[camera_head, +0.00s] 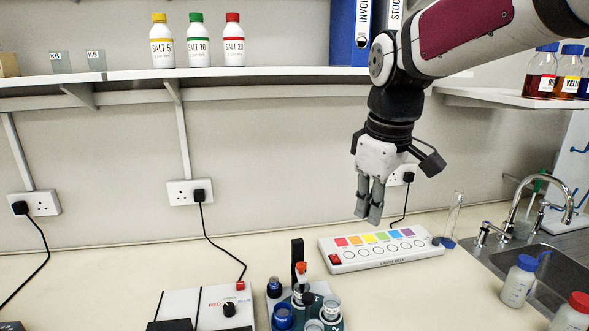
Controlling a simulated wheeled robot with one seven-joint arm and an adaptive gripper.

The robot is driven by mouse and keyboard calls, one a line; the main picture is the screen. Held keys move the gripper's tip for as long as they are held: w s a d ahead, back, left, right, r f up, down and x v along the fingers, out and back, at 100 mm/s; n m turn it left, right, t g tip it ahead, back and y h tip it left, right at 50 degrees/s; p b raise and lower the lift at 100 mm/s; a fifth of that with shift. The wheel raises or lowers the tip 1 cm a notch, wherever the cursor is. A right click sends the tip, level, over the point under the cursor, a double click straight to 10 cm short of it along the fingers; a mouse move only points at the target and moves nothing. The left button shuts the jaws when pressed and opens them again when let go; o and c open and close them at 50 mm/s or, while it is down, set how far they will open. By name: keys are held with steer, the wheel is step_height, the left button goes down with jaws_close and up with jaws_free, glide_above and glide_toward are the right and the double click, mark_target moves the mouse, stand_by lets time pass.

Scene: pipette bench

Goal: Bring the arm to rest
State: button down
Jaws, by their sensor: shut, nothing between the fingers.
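My gripper (368,210) hangs from my arm at the centre right, pointing down. Its fingers are together with nothing between them. The light box has a row of coloured squares and a red switch.
A teal rotor (309,321) with tubes and a white control box (214,303) stand at the front. A glass cylinder (453,215) stands right of the light box, near the sink (560,269) and tap. The shelf (270,72) holds salt bottles and blue binders.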

steer(key=s+d+f+m+t, duration=0.1)
steer(key=s+d+m, duration=0.2)
steer(key=s, duration=0.7)
steer(key=s+d+f+m+t, duration=0.2)
steer(key=s+m, duration=0.4)
steer(key=s, duration=0.4)
steer(key=shift+d+f+m, duration=0.15)
steer(key=shift+d+m, duration=0.15)
steer(key=shift+d, duration=0.3)
steer(key=shift+s, duration=0.1)
